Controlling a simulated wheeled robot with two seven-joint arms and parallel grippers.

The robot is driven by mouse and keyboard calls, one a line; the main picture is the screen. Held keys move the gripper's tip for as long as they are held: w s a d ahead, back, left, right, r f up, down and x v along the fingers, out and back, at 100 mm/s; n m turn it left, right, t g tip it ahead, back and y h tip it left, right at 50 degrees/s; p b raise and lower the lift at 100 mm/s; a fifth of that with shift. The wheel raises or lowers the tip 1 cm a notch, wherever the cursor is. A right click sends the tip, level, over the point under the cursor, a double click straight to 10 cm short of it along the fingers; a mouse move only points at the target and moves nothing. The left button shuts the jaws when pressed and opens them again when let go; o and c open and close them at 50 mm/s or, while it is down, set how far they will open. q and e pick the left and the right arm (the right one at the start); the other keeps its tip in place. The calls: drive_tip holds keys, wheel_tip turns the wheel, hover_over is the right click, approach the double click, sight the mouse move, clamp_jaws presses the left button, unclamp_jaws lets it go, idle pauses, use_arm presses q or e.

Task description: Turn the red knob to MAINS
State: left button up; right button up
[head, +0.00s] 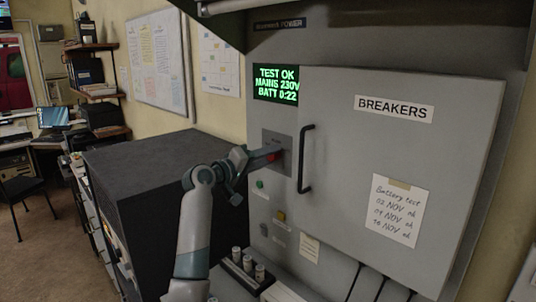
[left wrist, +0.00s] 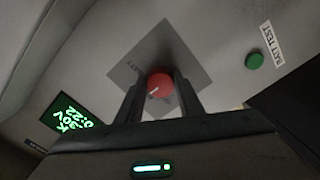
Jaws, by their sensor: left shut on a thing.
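The red knob (left wrist: 160,86) sits on a square grey plate (left wrist: 178,50) on the cabinet front. A white pointer mark shows on its face in the left wrist view. A label on the plate seems to read BATTERY, partly hidden. The knob also shows in the head view (head: 273,156), mostly covered by my gripper. My left gripper (left wrist: 160,95) has its two dark fingers on either side of the knob and is shut on it. The green display (head: 277,84) reads TEST OK, MAINS 230V, BATT 0:22. My right gripper is not in view.
A black door handle (head: 305,160) stands out just right of the knob, on the BREAKERS door (head: 425,150). A green button (left wrist: 254,60) labelled BATT TEST is nearby. A dark cabinet (head: 150,190) stands at left, and small cylinders (head: 248,264) stand below.

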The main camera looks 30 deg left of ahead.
use_arm(q)
drive_tip(key=shift+n, duration=0.3)
drive_tip(key=o, duration=1.1)
drive_tip(key=shift+a, duration=0.1)
drive_tip(key=shift+c, duration=0.2)
drive_tip(key=b+v, duration=0.7)
drive_tip(key=v, duration=1)
drive_tip(key=shift+s, duration=0.2)
drive_tip(key=shift+a, duration=0.1)
drive_tip(key=shift+f, duration=0.1)
